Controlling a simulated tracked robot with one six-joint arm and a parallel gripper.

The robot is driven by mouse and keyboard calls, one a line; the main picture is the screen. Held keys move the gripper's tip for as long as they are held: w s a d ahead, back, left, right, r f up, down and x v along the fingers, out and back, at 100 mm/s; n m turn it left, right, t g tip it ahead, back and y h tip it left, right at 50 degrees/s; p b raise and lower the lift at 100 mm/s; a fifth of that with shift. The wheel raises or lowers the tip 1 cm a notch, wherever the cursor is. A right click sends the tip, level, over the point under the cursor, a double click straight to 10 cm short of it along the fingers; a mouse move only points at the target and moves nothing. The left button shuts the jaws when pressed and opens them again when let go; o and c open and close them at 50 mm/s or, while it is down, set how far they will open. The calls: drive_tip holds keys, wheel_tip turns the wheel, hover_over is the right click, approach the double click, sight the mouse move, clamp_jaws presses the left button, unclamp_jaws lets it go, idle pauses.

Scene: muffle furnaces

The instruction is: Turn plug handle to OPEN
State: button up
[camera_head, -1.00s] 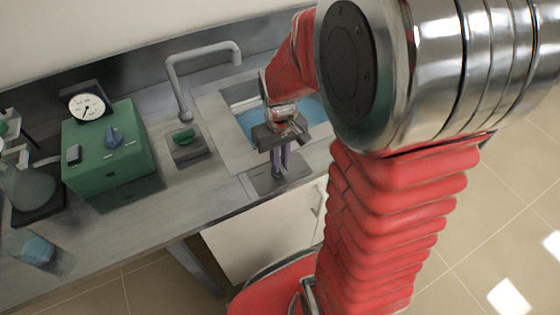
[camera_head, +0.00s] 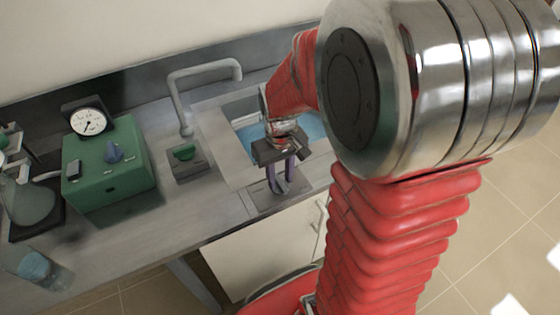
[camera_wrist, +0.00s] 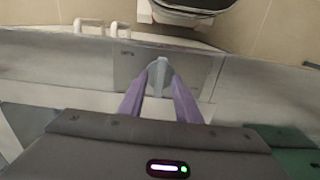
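The plug handle is a small grey-blue grip (camera_wrist: 160,76) standing on a grey metal plate (camera_wrist: 127,68) at the counter's front, before the sink. My gripper (camera_head: 280,187) points down over this plate, with one purple finger on each side of the handle. In the wrist view my gripper's fingers (camera_wrist: 161,83) meet the handle's sides with no clear gap, so it looks shut on it. In the head view the fingers partly hide the handle. No OPEN marking is readable.
The sink (camera_head: 212,140) with blue inside lies behind my gripper, under a grey tap (camera_head: 178,95). Bare counter lies between.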

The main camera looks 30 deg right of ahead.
sight(280, 181)
wheel_tip(280, 181, up, 13)
drive_tip(key=shift+r, duration=0.15)
idle(0.4)
idle(0.5)
drive_tip(key=s+a+r+t, duration=0.4)
drive_tip(key=s+a, duration=0.4)
drive_tip(key=s, duration=0.2)
drive_tip(key=shift+r+t, duration=0.15)
drive_tip(key=shift+t, duration=0.65)
